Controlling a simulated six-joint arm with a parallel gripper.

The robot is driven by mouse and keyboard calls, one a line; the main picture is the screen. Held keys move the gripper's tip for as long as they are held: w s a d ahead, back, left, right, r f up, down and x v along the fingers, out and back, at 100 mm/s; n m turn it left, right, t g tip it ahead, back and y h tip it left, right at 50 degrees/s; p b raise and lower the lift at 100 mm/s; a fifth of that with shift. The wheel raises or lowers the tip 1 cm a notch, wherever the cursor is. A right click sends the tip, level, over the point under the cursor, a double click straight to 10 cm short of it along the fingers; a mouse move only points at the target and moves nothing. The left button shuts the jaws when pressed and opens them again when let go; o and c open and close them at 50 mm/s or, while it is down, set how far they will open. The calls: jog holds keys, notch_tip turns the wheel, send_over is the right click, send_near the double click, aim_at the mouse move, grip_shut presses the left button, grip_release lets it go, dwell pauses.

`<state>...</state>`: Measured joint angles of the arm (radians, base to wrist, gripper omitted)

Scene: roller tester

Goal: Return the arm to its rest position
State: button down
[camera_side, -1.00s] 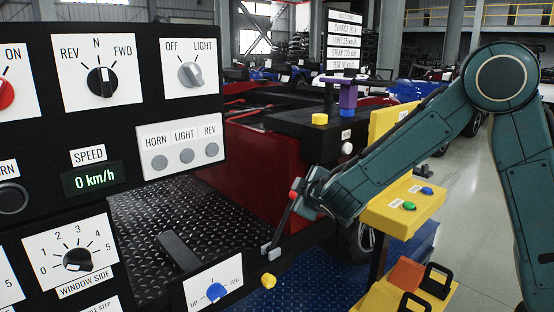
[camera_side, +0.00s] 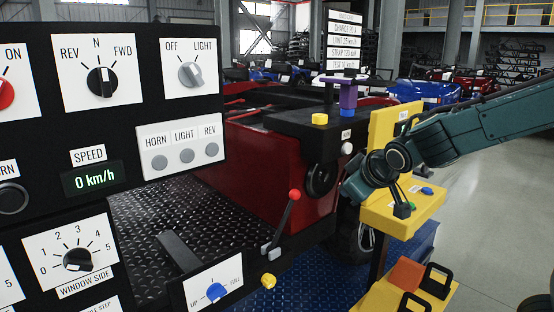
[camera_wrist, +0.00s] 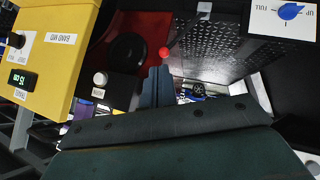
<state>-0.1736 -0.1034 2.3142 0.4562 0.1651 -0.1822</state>
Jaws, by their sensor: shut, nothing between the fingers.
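My gripper (camera_side: 350,190) is at the end of my arm, to the right of the red-tipped lever (camera_side: 285,222) and in front of the yellow button box (camera_side: 440,204). It stands clear of the lever. In the wrist view my gripper (camera_wrist: 157,74) shows its fingers together with nothing between them. The lever's red ball (camera_wrist: 164,51) appears just beyond the fingertips there, and in the side view it stands free. My forearm reaches in from the right edge.
The black control panel (camera_side: 128,225) fills the left. A black handwheel (camera_side: 321,178) and a white knob (camera_side: 347,148) are near my gripper. A yellow box with a display (camera_wrist: 50,60) is at the wrist view's left. Yellow trays (camera_side: 385,297) stand below; open floor (camera_side: 480,240) lies right.

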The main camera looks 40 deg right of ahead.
jog(key=s+a+g+y, duration=0.1)
jog(key=s+a+y, duration=0.1)
jog(key=s, duration=0.8)
jog(key=s+a+m+g+y, duration=0.1)
jog(key=s+a+g+y, duration=0.1)
jog(key=s, duration=0.9)
jog(key=shift+s+a+r, duration=0.15)
jog(key=shift+a+r, duration=0.2)
jog(key=shift+r, duration=0.05)
